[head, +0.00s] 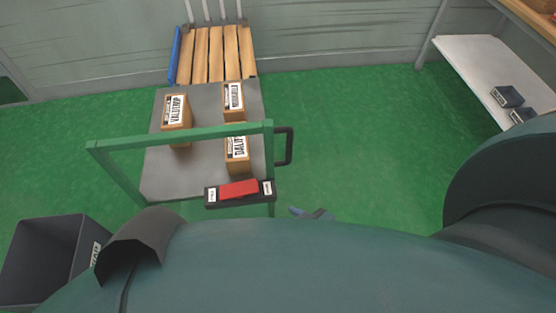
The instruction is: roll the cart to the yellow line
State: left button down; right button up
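The cart has a grey deck (208,160) and a green push frame (185,139) that rises on my side. A small black handle (285,146) stands out from the frame's right side. A black bar with a red block (238,189) and white labels crosses low on the near side. Several labelled cardboard boxes (177,112) stand on the deck. Only a small tip of my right gripper (303,212) shows, below and right of the handle and apart from it. Its opening cannot be made out. My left gripper is not in view. No yellow line is visible.
A wooden slatted platform (216,55) stands against the wall just beyond the cart, with a blue bar (175,55) at its left. A dark grey bin (45,250) is at lower left. A white shelf (480,70) stands at right. Green floor (360,130) between cart and shelf is clear.

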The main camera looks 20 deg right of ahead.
aim_at(192, 176)
jog(key=k+l, duration=0.1)
jog(key=l, duration=1.2)
jog(key=l+u, duration=0.1)
jog(key=l, duration=0.8)
jog(key=k+l+u, duration=0.1)
jog(key=l, duration=0.75)
jog(key=k+l+u, duration=0.1)
jog(key=l, duration=0.75)
jog(key=i+j, duration=0.1)
jog(key=j, duration=0.2)
jog(key=i+j, duration=0.1)
jog(key=j, duration=0.2)
jog(key=i+j, duration=0.1)
jog(key=j, duration=0.2)
